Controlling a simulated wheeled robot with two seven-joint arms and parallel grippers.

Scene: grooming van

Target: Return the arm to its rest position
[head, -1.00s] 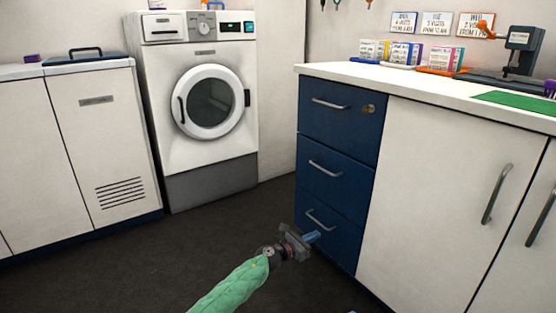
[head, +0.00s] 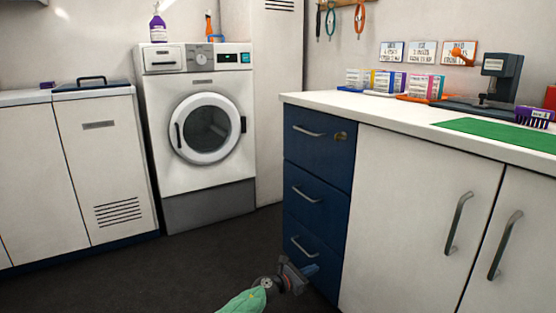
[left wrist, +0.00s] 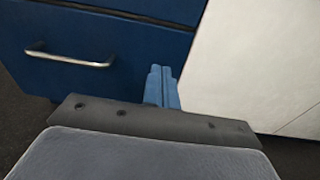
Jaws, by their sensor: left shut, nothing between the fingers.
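My left gripper (head: 312,270) shows low in the head view, at the end of my green-sleeved arm, in front of the bottom blue drawer (head: 304,255). Its blue fingers (left wrist: 162,88) are together and empty in the left wrist view. That view shows a drawer handle (left wrist: 70,56) to the left of the fingers and a white cabinet panel to the right. I cannot tell whether the fingertips touch the drawer front. My right gripper is not in view.
A white counter (head: 400,113) runs over the blue drawers and the white cabinet doors (head: 420,200). A washing machine (head: 195,140) and low white cabinets (head: 60,170) stand along the back. Dark floor (head: 150,275) lies clear at the left.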

